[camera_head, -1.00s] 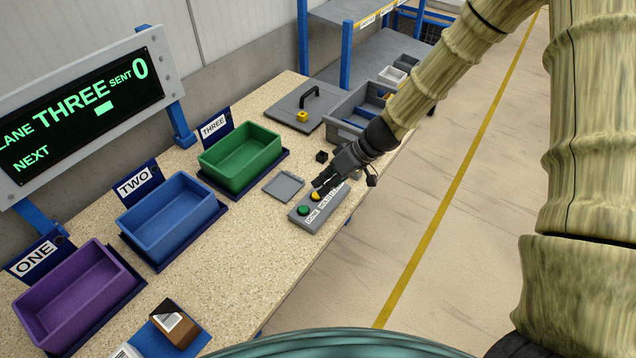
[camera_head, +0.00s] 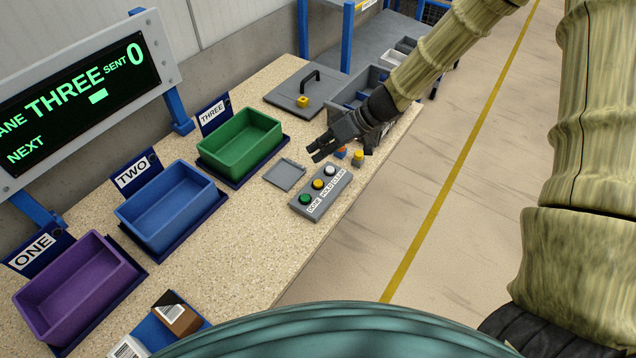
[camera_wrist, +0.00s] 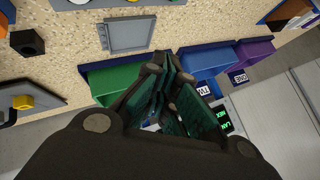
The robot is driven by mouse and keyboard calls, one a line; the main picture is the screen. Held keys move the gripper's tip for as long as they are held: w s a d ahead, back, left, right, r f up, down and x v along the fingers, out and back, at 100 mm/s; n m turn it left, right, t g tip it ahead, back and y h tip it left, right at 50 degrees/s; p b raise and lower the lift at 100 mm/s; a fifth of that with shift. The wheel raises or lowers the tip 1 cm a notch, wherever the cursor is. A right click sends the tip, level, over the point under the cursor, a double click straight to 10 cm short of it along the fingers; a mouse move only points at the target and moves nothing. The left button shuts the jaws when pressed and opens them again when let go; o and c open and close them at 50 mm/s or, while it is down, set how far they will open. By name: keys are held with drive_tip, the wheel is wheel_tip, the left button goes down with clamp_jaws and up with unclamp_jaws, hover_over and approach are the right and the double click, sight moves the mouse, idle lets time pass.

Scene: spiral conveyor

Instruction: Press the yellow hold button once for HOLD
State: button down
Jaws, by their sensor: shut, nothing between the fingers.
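The yellow hold button (camera_head: 318,184) sits in the middle of a small grey button box (camera_head: 310,210) near the table's front edge. A green button (camera_head: 305,199) marked DONE is on its left and a white button (camera_head: 330,171) marked CLEAR on its right. All three buttons are uncovered in the head view. My gripper (camera_head: 316,152) is shut and empty, raised above and behind the box, beyond the white button and apart from it. In the wrist view my gripper's fingers (camera_wrist: 170,105) cover part of the scene. The edge of the button box shows at the top there.
A grey square tray (camera_head: 285,174) lies beside the box. Green (camera_head: 238,143), blue (camera_head: 168,212) and purple (camera_head: 75,290) bins line the back. A display (camera_head: 85,95) reads lane THREE, SENT 0. A grey divided crate (camera_head: 362,88) stands under my forearm.

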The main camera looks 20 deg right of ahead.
drive_tip(key=b, duration=0.3)
hover_over(318, 180)
wheel_tip(318, 180, down, 6)
drive_tip(key=shift+w+f+b, duration=0.1)
drive_tip(key=shift+f+b, duration=0.75)
drive_tip(key=shift+b, duration=0.05)
drive_tip(key=shift+f+b, duration=0.8)
drive_tip(key=shift+b, duration=0.45)
idle(1.5)
idle(0.5)
drive_tip(key=shift+r, duration=0.85)
drive_tip(key=shift+r+p, duration=0.1)
drive_tip(key=shift+p, duration=0.2)
drive_tip(key=shift+r+p, duration=1.15)
drive_tip(key=shift+r, duration=1.25)
